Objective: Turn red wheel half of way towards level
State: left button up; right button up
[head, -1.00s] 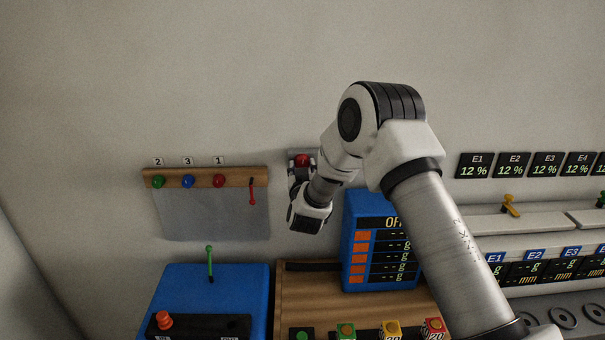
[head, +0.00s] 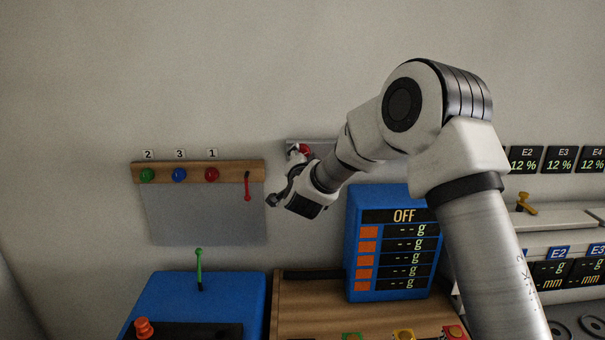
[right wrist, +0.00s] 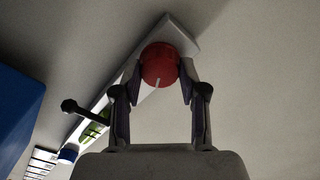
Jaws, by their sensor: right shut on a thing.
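The red wheel (right wrist: 159,64) is a round red knob with a short white mark at its lower edge in the right wrist view. It stands on a pale wall panel (right wrist: 181,36). My right gripper (right wrist: 160,72) has its two fingers on either side of the wheel and is shut on it. In the head view the wheel (head: 305,149) shows as a small red patch on the wall, partly hidden by my right gripper (head: 297,155). My left gripper is in neither view.
A blue display box (head: 398,275) reading OFF stands below my right arm. A wooden rail (head: 228,172) with coloured knobs hangs left. Bare wall lies above.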

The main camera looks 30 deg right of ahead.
jog(key=m+b, duration=0.7)
jog(key=b, duration=0.2)
jog(key=shift+r+m, duration=0.1)
jog(key=shift+m, duration=0.2)
jog(key=shift+r, duration=0.15)
jog(key=o, duration=1.1)
jog(key=shift+o, duration=0.2)
jog(key=shift+w+a+f, duration=0.1)
jog(key=shift+w+f, duration=0.15)
jog(key=shift+s, duration=0.1)
